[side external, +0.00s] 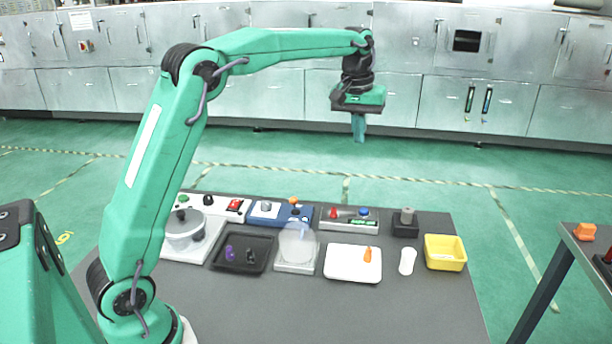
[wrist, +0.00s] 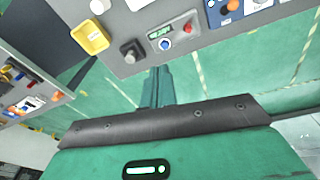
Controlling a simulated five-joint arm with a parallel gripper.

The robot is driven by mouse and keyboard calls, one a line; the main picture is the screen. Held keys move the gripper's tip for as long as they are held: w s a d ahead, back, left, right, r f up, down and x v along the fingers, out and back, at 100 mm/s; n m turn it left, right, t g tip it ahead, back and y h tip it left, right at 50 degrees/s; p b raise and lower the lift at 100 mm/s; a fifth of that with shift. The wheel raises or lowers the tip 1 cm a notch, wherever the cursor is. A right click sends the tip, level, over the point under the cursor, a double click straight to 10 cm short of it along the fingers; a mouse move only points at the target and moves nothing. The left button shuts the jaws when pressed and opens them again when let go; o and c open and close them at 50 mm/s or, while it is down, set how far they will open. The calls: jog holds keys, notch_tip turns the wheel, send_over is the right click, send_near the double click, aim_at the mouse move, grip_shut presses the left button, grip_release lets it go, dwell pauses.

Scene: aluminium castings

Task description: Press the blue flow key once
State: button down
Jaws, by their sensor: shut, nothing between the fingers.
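The blue key (side external: 364,211) is a small round blue button on a grey control box (side external: 345,224) at the back of the table. A red knob (side external: 334,212) and a green display (side external: 362,222) are on the same box. In the wrist view the blue key (wrist: 165,44) shows beside the red knob (wrist: 188,27), ahead of my fingers. My gripper (side external: 358,138) is shut and empty, pointing down, well above the table and apart from the box. Its closed fingers also show in the wrist view (wrist: 157,74).
A black block with a grey knob (side external: 405,222) stands right of the box, then a yellow bin (side external: 445,265). A blue box with an orange-topped stick (side external: 266,212) is to its left. A white tray (side external: 340,276) lies in front. The air around my gripper is clear.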

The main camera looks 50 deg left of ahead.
aim_at(363, 210)
jog(key=w+a+f+n+g, duration=0.1)
jog(key=w+a+f+n, duration=0.1)
jog(key=w+f, duration=0.6)
jog(key=shift+a+f+n+g, duration=0.3)
jog(key=shift+a+f, duration=0.55)
jog(key=shift+f, duration=0.25)
jog(key=shift+w+f, duration=0.1)
notch_tip(363, 210, down, 14)
jog(key=shift+r, duration=0.1)
dwell(0.5)
